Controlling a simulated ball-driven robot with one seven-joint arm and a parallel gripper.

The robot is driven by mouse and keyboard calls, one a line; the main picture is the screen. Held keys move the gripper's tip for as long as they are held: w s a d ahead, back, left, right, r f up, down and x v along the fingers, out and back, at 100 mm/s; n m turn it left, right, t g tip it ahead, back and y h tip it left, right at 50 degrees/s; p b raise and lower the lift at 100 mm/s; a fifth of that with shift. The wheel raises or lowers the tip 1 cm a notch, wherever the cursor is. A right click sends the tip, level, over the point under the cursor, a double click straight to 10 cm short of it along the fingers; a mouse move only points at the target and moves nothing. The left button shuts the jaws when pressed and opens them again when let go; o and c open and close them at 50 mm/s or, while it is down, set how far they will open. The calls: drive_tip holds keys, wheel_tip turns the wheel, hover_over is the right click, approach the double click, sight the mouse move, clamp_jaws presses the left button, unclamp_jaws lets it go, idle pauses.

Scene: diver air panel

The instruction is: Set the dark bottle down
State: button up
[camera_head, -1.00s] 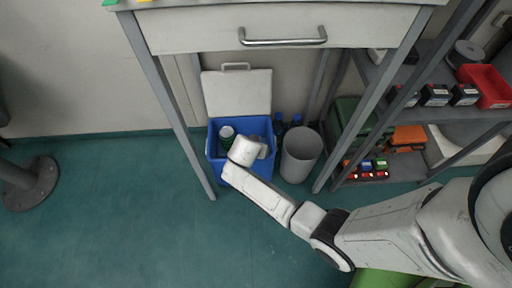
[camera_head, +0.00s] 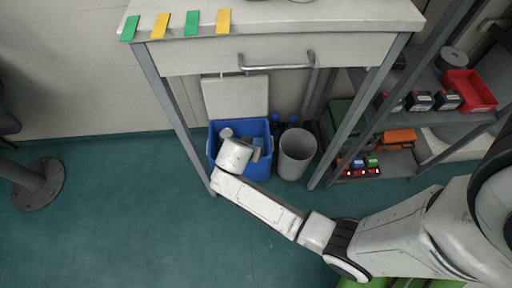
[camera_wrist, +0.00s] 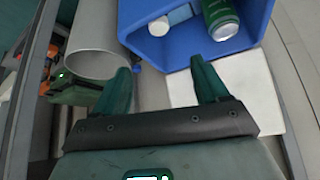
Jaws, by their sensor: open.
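Two dark bottles with blue caps stand on the floor behind the gap between the blue crate and the grey bin, one at the left (camera_head: 275,122) and one at the right (camera_head: 292,122). I cannot tell which one the task means. My gripper (camera_wrist: 160,64) is open, with nothing between its fingers in the wrist view. In the head view my wrist covers part of the crate, and the fingertips are not clear. The blue crate (camera_wrist: 188,50) holds a green can (camera_wrist: 222,18) and a white-and-blue container (camera_wrist: 168,20). A small blue bit (camera_wrist: 137,67) shows near the left finger.
The grey bin (camera_head: 297,153) stands right of the blue crate (camera_head: 262,172). A white lid (camera_head: 236,98) stands behind the crate. The table (camera_head: 330,14) is overhead, its legs on either side. A shelf with a red tray (camera_head: 470,91) is right.

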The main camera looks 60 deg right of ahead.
drive_tip(key=s+a+r+n+y, duration=0.3)
drive_tip(key=s+a+r+n, duration=0.1)
drive_tip(key=s+n, duration=0.3)
drive_tip(key=s+a+r+n+g+y, duration=0.1)
drive_tip(key=s+a+r+n+y, duration=0.2)
drive_tip(key=s+r+n, duration=0.3)
drive_tip(key=s+n, duration=0.1)
drive_tip(key=s, duration=0.3)
drive_tip(key=shift+s+a, duration=0.2)
drive_tip(key=shift+a, duration=0.2)
